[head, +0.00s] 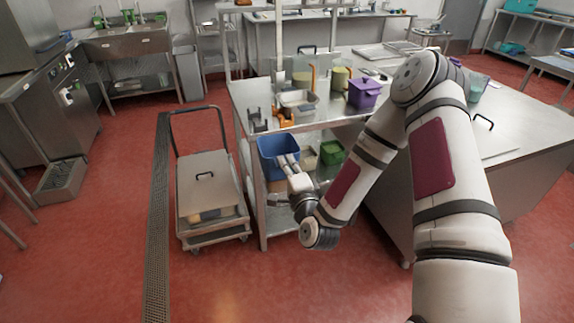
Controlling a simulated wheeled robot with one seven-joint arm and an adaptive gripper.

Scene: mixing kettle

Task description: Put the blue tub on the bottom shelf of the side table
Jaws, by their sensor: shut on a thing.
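The blue tub (270,147) is in the middle of the head view, upright or nearly so, at the near side of the steel side table (258,95). My gripper (286,160) reaches it from the lower right, with its fingers shut on the tub's near wall. The tub shows below the tabletop and above the table's bottom shelf (282,226). I cannot tell whether it rests on anything. My gripper and wrist hide part of the tub and the shelf behind.
A green tub (331,152) sits on the table's lower level, right of the blue tub. A purple tub (363,93) and several containers stand on top. A steel cart (208,185) stands close on the left. Red floor is open in front.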

